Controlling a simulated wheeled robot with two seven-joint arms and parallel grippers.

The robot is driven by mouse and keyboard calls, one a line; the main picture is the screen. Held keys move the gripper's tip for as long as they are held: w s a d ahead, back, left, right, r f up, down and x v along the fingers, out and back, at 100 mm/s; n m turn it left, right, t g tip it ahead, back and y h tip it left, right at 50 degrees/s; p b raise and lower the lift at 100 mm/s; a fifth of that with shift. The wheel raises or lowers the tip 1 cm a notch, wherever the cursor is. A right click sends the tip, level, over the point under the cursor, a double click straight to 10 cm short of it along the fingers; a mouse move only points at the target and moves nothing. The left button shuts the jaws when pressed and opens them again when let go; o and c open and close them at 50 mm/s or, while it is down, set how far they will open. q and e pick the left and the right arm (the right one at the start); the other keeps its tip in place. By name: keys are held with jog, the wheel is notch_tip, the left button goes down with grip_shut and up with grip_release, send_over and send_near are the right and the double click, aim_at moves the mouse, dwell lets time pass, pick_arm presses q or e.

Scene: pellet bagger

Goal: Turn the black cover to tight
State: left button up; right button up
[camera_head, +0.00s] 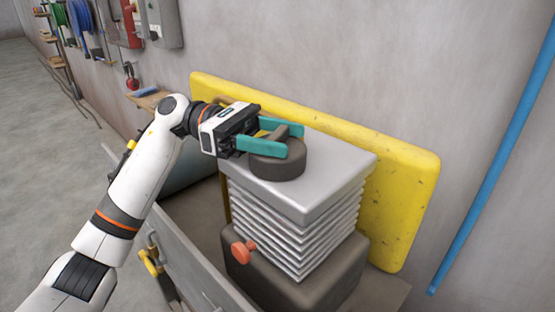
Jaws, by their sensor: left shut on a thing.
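The black cover (277,166) is a round dark cap with a raised grip bar across its top. It sits on the flat grey top (335,163) of a pleated metal housing. My left gripper (280,138) comes in from the left and is shut on the cover's raised bar, with one teal finger on the near side and one on the far side. The fingers hide part of the bar. I cannot tell how tight the cover is. My right gripper is not in view.
A yellow panel (405,200) stands close behind the housing, against the grey wall. An orange-red knob (243,252) sticks out of the dark base (320,290). A blue pipe (497,155) runs down the wall at the right. Open floor (50,170) lies at the left.

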aim_at(278, 132)
pick_arm(q)
jog(key=m+g+y+b, duration=0.1)
jog(key=m+g, duration=0.1)
jog(key=g, duration=0.1)
jog(key=shift+y, duration=0.4)
jog(key=shift+m+g+y, duration=0.8)
jog(key=shift+m+g, duration=0.1)
jog(key=shift+g, duration=0.2)
jog(key=o, duration=1)
notch_tip(278, 132, up, 10)
jog(key=shift+b, duration=0.35)
